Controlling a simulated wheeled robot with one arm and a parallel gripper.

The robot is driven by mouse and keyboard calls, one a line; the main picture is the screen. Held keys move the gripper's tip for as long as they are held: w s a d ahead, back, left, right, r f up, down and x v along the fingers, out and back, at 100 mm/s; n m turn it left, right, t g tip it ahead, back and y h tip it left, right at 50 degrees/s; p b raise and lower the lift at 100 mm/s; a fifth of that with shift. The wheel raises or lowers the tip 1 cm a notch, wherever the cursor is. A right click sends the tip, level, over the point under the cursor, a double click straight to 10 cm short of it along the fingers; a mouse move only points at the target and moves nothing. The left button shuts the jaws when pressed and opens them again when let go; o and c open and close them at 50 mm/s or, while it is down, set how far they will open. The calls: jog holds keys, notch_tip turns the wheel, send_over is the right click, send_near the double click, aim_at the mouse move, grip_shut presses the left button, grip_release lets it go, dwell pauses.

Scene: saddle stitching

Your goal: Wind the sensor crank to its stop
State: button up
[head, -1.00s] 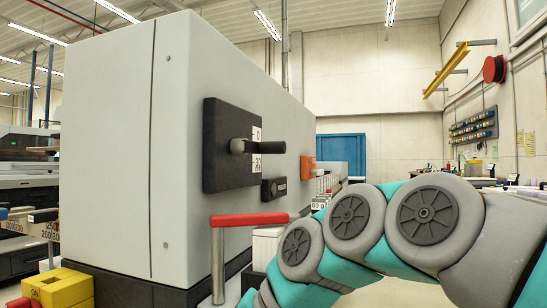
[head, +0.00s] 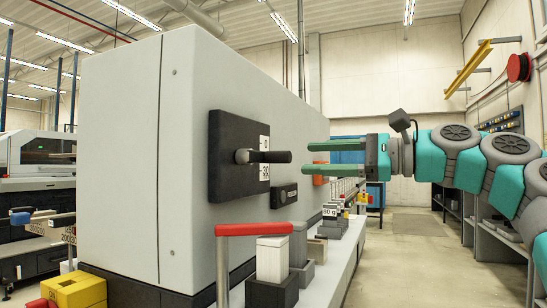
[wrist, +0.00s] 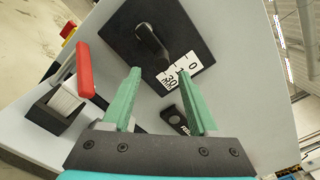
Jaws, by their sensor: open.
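The sensor crank (head: 262,156) is a short black handle sticking out from a black plate (head: 231,180) on the side of the grey machine. A white scale (head: 264,170) sits beside it on the plate. In the wrist view, the crank (wrist: 152,42) lies beyond my fingertips, and the scale (wrist: 180,72) reads 0 and 30 mm. My gripper (head: 306,158) has green fingers, is open and empty, and points at the crank from the right, apart from it. In the wrist view, my gripper (wrist: 159,72) has the lower edge of the plate between its fingertips.
A red-topped bar (head: 254,229) on a grey post stands in front of the machine, below the crank. A small black block (head: 284,195) is mounted below the plate. White and grey blocks (head: 273,258) stand on a ledge along the machine. The aisle on the right is clear.

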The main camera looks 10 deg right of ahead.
aim_at(290, 157)
jog(key=shift+x, duration=3.9)
jog(key=shift+d, duration=0.1)
jog(key=shift+c, duration=0.2)
grip_shut()
